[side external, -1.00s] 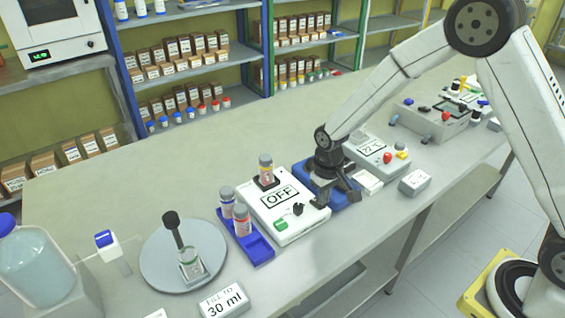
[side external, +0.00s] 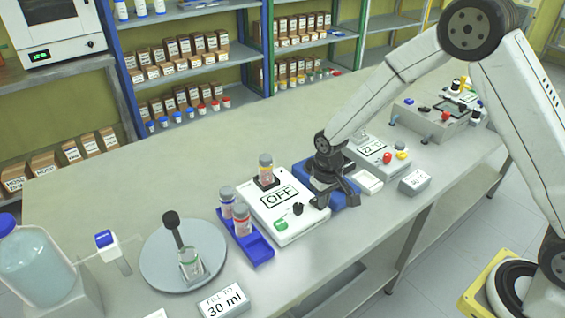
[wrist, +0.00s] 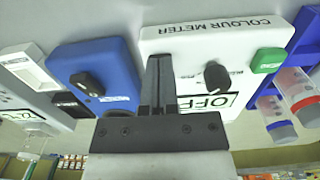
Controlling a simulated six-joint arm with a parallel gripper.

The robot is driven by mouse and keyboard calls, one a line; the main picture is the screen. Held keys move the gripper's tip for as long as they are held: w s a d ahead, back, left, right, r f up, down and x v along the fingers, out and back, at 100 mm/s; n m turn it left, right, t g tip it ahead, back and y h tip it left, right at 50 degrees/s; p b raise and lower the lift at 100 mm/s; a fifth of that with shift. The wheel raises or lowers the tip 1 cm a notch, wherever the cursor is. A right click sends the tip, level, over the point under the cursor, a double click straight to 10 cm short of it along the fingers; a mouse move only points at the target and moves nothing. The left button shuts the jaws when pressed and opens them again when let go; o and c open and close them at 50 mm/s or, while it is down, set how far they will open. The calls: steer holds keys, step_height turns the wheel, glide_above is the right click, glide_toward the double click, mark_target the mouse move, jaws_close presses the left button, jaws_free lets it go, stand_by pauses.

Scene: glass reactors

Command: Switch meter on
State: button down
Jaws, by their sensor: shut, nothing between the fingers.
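The colour meter (side external: 305,222) is a white box whose display (side external: 280,196) reads OFF. A green button (side external: 281,224) and a black knob (side external: 297,208) are on its top near the front. In the wrist view the meter (wrist: 185,35) shows its name, the green button (wrist: 268,60) and the knob (wrist: 216,76). My gripper (wrist: 159,62) is shut and empty. Its fingers show over the meter's left part in that view, left of the knob and apart from the button. In the side view my gripper (side external: 320,202) is low beside the meter's right edge; whether it touches is unclear.
A vial (side external: 265,168) stands in the meter's holder. A blue rack (side external: 259,250) with two vials is left of the meter. A blue device (side external: 347,197) is close on its right, partly behind my gripper. A round plate (side external: 155,270) with a glass stands farther left.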

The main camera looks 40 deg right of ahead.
steer(key=shift+f, duration=0.15)
steer(key=shift+r, duration=3.55)
steer(key=shift+s, duration=0.1)
steer(key=s+d+r+t, duration=0.1)
steer(key=s+d+r, duration=0.1)
steer(key=s, duration=0.5)
steer(key=s+d+r+t, duration=0.1)
steer(key=s+d, duration=0.1)
steer(key=s, duration=0.6)
steer(key=shift+d+r+t, duration=0.3)
steer(key=shift+d+r, duration=0.05)
steer(key=shift+r, duration=0.05)
steer(key=shift+w, duration=0.2)
